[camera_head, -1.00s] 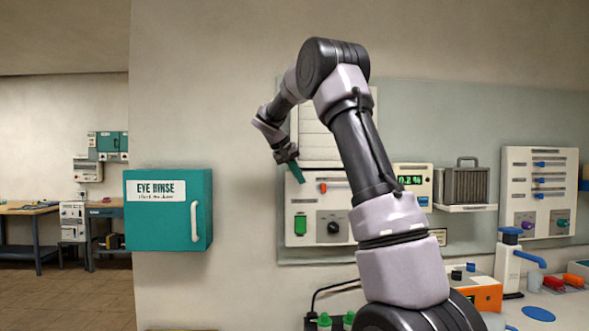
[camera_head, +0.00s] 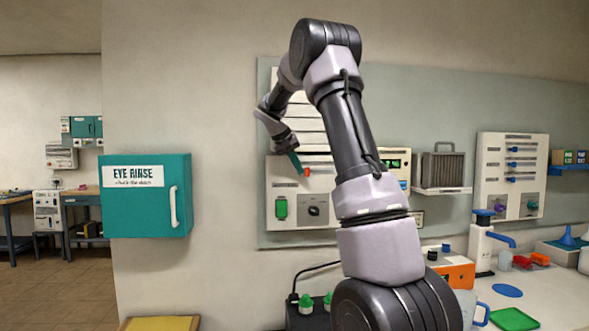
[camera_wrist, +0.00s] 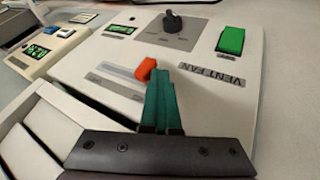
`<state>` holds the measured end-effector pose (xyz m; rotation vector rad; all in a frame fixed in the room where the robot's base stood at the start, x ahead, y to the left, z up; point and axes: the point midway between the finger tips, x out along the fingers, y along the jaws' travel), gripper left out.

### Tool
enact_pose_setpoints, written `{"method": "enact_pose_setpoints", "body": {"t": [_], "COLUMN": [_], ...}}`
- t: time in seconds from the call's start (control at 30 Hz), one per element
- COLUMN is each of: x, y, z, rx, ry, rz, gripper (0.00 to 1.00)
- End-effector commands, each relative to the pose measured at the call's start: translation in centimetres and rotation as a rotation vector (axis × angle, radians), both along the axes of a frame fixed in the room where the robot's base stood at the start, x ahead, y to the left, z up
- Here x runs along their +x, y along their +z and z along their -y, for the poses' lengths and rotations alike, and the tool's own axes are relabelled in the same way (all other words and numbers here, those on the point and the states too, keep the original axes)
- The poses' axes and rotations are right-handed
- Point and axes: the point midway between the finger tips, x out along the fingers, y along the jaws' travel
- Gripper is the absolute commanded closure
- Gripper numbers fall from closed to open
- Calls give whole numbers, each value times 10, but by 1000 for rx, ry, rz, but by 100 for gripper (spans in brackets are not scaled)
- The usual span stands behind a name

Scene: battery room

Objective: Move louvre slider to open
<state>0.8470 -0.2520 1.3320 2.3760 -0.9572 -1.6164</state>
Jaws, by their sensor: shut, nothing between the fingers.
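The louvre slider is a small orange-red knob (camera_head: 307,171) on the white vent fan panel (camera_head: 345,222). In the wrist view the slider (camera_wrist: 145,69) sits at a grey slotted strip (camera_wrist: 118,82). My gripper (camera_head: 301,171) is shut and empty, its teal fingers pointing at the panel. The fingertips are right beside the slider, on its left in the head view. In the wrist view my gripper (camera_wrist: 161,76) is just right of the slider; I cannot tell if they touch. The fingers hide part of the strip.
A green switch (camera_wrist: 231,40) and a dark rotary knob (camera_wrist: 173,21) are on the same panel. White louvre slats (camera_wrist: 27,150) lie beside it. A teal eye rinse cabinet (camera_head: 145,215) hangs to the left. A heater-like grille unit (camera_head: 443,168) is on a shelf to the right.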

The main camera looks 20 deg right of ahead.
Motion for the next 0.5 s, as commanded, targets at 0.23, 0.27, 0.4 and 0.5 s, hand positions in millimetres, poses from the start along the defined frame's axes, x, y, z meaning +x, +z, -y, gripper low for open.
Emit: {"method": "enact_pose_setpoints", "body": {"t": [0.23,0.27,0.4,0.5], "x": [-19,-21,-26,-26], "y": [0,0,0,0], "z": [64,69,87,90], "rx": [-2,-1,-2,-1], "ry": [-7,-7,-5,-4], "rz": [-1,-1,-1,-1], "gripper": [100,100,100,100]}}
